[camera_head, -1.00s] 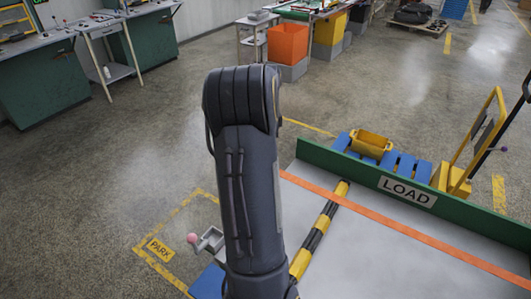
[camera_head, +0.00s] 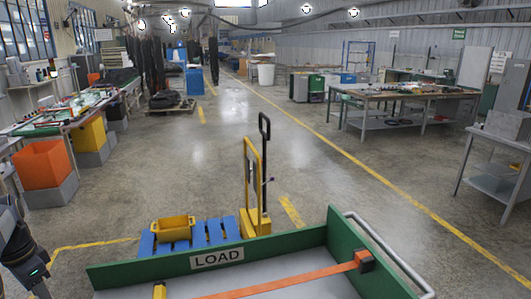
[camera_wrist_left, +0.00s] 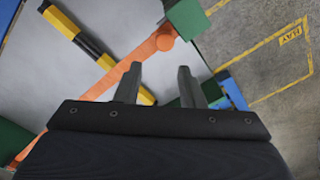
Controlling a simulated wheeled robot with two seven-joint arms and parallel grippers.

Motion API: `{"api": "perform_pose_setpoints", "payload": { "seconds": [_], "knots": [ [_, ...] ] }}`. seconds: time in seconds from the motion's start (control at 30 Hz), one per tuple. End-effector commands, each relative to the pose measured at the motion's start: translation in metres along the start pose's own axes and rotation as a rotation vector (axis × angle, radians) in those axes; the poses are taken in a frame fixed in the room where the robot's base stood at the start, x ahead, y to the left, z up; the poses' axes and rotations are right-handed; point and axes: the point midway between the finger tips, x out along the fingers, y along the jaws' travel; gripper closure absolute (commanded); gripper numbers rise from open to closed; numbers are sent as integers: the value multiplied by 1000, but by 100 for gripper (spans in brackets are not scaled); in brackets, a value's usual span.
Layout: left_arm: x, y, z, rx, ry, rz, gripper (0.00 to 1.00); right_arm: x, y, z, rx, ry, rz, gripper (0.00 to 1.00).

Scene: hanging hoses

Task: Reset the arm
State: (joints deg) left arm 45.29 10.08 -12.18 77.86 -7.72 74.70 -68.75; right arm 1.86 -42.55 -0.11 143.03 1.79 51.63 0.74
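My left gripper (camera_wrist_left: 157,84) shows in the left wrist view. Its two dark fingers stand apart with nothing between them. Beyond the fingers are the grey LOAD bed with its orange strip (camera_wrist_left: 135,62) and a black-and-yellow bar (camera_wrist_left: 84,38). I cannot tell its height above the bed. In the head view, part of my arm shows at the left edge, and no gripper is in sight. My right gripper is in neither view.
The LOAD bed has a green wall (camera_head: 170,270) across the front. Behind it are a blue pallet (camera_head: 190,238) with a yellow bin (camera_head: 173,228) and a yellow pallet jack (camera_head: 252,190). An orange bin (camera_head: 42,164) stands left. Workbenches (camera_head: 410,94) stand right. The middle floor is open.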

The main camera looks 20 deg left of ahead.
Motion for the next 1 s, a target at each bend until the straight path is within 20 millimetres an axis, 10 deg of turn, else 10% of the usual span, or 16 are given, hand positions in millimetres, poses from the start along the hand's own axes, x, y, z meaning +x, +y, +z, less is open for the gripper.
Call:
{"api": "perform_pose_setpoints", "payload": {
  "seconds": [0.3, 0.6, 1.0],
  "knots": [
    [-38, 188, -80, -145, 303, 67, 64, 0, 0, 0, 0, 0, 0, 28],
    [-13, 365, -60, -305, 472, 261, 64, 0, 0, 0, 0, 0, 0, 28],
    [4, 400, -45, -360, 488, 318, 64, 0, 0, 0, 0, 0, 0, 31]
  ]
}}
